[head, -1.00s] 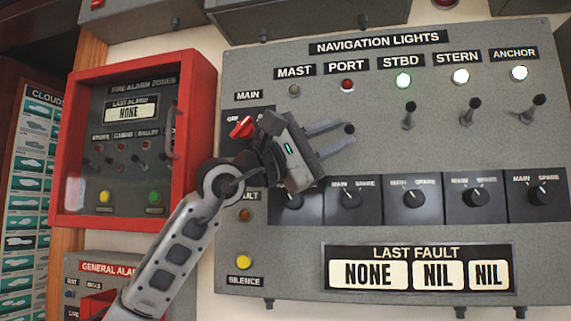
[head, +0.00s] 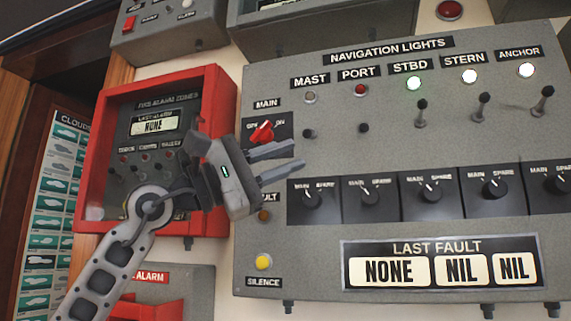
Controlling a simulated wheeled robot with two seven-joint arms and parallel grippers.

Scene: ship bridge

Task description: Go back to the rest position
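My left gripper (head: 283,162) is in front of the left part of the grey navigation lights panel (head: 330,235). Its two fingers point right and stand apart with nothing between them, below the red main switch (head: 262,132). The gripper looks clear of the mast switch (head: 309,134) and the port switch (head: 364,128), which stick out to its right. My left arm comes in from the lower left and hides part of the red fire alarm box (head: 228,95). My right gripper is not in view.
The fire alarm box stands out from the wall left of the panel. A general alarm box (head: 200,285) is below it, partly behind my arm. A clouds chart (head: 50,220) hangs at far left. More grey boxes (head: 325,28) are above. The lower right panel front is unobstructed.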

